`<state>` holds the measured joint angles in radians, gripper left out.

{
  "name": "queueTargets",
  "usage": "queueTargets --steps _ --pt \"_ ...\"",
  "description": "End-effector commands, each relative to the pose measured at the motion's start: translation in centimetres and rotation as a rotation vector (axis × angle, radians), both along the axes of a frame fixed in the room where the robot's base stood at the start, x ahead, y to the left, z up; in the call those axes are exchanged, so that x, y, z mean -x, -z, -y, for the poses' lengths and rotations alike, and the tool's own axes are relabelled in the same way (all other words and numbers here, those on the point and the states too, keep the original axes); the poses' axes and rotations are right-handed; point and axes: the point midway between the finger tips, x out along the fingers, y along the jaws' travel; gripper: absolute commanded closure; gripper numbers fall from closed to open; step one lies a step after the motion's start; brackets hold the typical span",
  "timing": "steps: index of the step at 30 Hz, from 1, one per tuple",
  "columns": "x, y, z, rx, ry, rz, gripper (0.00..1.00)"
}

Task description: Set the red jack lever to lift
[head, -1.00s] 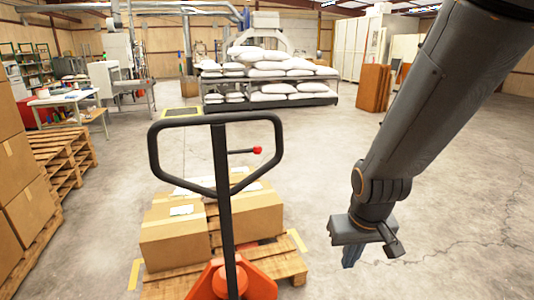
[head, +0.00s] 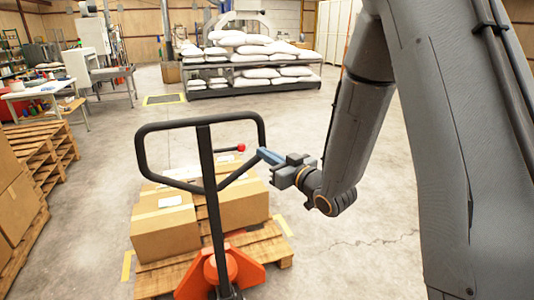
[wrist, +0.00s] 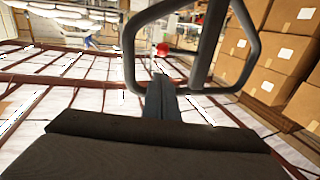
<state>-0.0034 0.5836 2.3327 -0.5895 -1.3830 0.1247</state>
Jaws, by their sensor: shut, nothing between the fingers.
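The red-tipped jack lever (head: 241,148) sticks out to the right from the dark upright of the pallet jack's handle (head: 208,180), inside the handle loop. Its red knob also shows in the wrist view (wrist: 162,48), just beyond my fingertips and within the loop. My gripper (head: 264,155) is shut and empty, its blue fingers pointing left at the right side of the loop, close to the knob and slightly below it. In the wrist view my fingers (wrist: 161,88) reach toward the loop. I cannot tell whether they touch the lever or the loop.
Cardboard boxes (head: 165,233) sit on a wooden pallet (head: 262,250) behind the orange jack base (head: 222,270). Stacked pallets (head: 38,150) and boxes stand at the left. A rack of white sacks (head: 255,77) is at the back. The concrete floor beyond is mostly clear.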

Motion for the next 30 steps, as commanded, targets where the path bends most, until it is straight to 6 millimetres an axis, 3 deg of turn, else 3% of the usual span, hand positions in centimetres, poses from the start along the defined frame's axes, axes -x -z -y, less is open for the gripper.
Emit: queueTargets --steps 30 --pt "-7.2 0.1 -4.8 0.001 0.0 0.001 1.0"
